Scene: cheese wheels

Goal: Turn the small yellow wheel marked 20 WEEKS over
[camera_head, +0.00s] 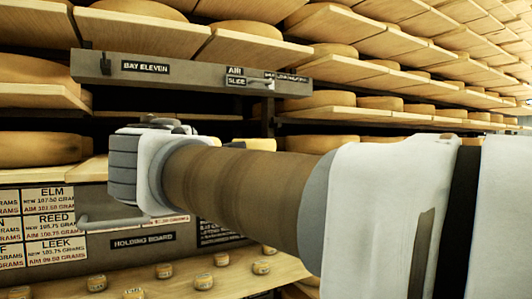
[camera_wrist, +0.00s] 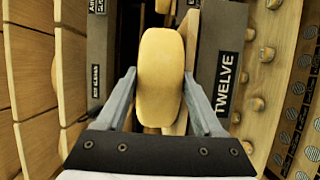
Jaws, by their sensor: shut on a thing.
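A small yellow wheel (camera_wrist: 160,92) stands on edge between the two grey fingers of my gripper (camera_wrist: 160,74) in the wrist view. The fingers touch it on its left and right, and the gripper is shut on it. Its rim faces the wrist camera, and no 20 WEEKS marking shows. In the head view my arm crosses the middle and hides the gripper's fingers. A yellow patch shows just above the arm there; I cannot tell if it is this wheel.
Shelves of large cheese wheels (camera_head: 38,148) fill the back and right. A grey rail reading BAY ELEVEN (camera_head: 180,75) runs above my arm. Below is a wooden board with several small wheels (camera_head: 204,281). A dark panel reading TWELVE (camera_wrist: 226,60) is close right of the held wheel.

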